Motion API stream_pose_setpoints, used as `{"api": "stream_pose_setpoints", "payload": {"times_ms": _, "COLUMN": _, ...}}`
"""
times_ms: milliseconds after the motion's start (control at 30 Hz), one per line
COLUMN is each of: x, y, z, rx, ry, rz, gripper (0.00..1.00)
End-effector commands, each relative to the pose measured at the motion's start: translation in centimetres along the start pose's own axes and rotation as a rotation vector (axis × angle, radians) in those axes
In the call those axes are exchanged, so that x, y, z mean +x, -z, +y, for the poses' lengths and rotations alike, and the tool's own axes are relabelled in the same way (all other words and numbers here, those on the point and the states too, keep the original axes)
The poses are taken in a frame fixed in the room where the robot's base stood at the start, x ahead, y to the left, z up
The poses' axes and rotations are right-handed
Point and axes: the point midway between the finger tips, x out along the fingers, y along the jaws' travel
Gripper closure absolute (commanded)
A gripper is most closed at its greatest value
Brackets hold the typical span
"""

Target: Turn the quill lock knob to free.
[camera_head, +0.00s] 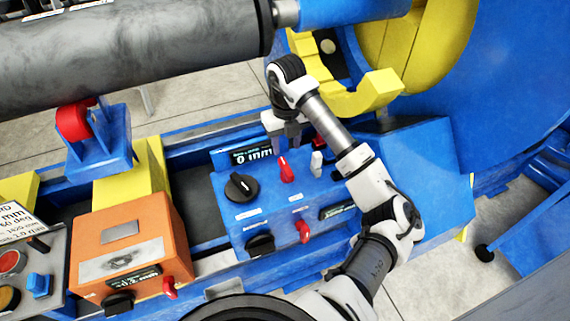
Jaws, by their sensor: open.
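A blue control box (228,213) in the middle carries several controls. A large round black knob (241,187) with a white mark sits on its top at the left. A red lever-shaped knob (286,170) stands right of it, and a small white knob (316,162) is further right. A lower black knob (260,244) and a lower red lever (304,232) are on the front side. The labels are too small to read, so I cannot tell which is the quill lock knob. My gripper (285,141) is open above the box's back edge, near the upper red knob, apparently holding nothing.
A display reading "0 mm" (250,156) is at the box's back. An orange box (130,245) with its own knob and red lever stands left. A large grey cylinder (130,52) spans the upper left. A yellow hooked part (365,93) is close behind my arm.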

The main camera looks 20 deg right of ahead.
Motion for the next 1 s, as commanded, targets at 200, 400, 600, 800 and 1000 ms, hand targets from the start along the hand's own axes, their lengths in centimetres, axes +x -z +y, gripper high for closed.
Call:
{"api": "stream_pose_setpoints", "payload": {"times_ms": 200, "x": 3.7, "y": 0.0, "z": 0.2, "rx": -0.001, "ry": -0.006, "rz": 0.001, "gripper": 0.58}}
{"api": "stream_pose_setpoints", "payload": {"times_ms": 400, "x": 7.1, "y": 0.0, "z": 0.1, "rx": -0.001, "ry": -0.004, "rz": 0.001, "gripper": 0.58}}
{"api": "stream_pose_setpoints", "payload": {"times_ms": 600, "x": 8.9, "y": 0.0, "z": 0.1, "rx": -0.002, "ry": -0.001, "rz": -0.001, "gripper": 0.58}}
{"api": "stream_pose_setpoints", "payload": {"times_ms": 800, "x": 9.2, "y": 0.0, "z": 0.1, "rx": -0.003, "ry": 0.000, "rz": -0.001, "gripper": 0.58}}
{"api": "stream_pose_setpoints", "payload": {"times_ms": 1000, "x": 9.2, "y": 0.0, "z": 0.1, "rx": -0.003, "ry": -0.001, "rz": -0.001, "gripper": 0.69}}
